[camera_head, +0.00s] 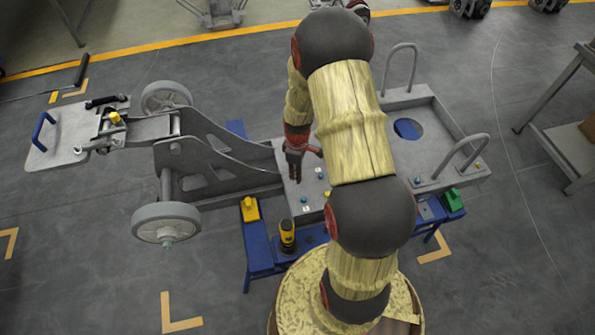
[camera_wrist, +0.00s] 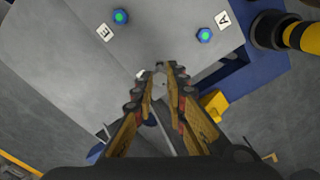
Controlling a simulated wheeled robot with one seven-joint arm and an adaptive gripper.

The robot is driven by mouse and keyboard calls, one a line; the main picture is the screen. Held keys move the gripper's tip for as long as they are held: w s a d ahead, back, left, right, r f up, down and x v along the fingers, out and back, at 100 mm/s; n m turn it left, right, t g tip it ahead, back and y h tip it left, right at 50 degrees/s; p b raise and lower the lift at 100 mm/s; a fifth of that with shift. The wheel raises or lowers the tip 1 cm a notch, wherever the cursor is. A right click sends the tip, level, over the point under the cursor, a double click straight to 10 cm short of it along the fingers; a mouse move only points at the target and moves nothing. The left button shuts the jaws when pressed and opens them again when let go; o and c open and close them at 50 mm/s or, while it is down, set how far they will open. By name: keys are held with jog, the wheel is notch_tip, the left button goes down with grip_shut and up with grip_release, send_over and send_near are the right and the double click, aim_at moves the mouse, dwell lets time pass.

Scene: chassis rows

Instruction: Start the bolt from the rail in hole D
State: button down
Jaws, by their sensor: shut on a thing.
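My gripper (camera_head: 294,158) hangs over the left part of the grey chassis plate (camera_head: 280,150). In the wrist view its fingertips (camera_wrist: 161,75) are close together on a small greyish piece (camera_wrist: 160,80), seemingly the bolt, mostly hidden between them. The chassis plate (camera_wrist: 60,50) lies beneath. A blue bolt with a green top (camera_wrist: 120,16) sits beside label E (camera_wrist: 104,31), and another (camera_wrist: 204,35) beside label A (camera_wrist: 223,19). A pale spot (camera_wrist: 140,73) by the left fingertip may be a label. I cannot make out hole D or the rail.
A yellow-and-black tool (camera_head: 287,236) stands on the blue bench (camera_head: 258,250) in front of the chassis, with a yellow block (camera_head: 249,209) to its left and a green block (camera_head: 453,200) at the right. Wheels (camera_head: 166,222) and raised side plates stand left of my gripper.

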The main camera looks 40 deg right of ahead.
jog(key=shift+n, duration=0.4)
jog(key=shift+f+b, duration=0.85)
jog(key=shift+f, duration=0.85)
dwell(0.9)
jog(key=m, duration=0.3)
jog(key=shift+m, duration=1.1)
jog(key=shift+m+p, duration=0.4)
jog(key=shift+m, duration=0.6)
jog(key=m, duration=0.3)
jog(key=shift+d, duration=0.1)
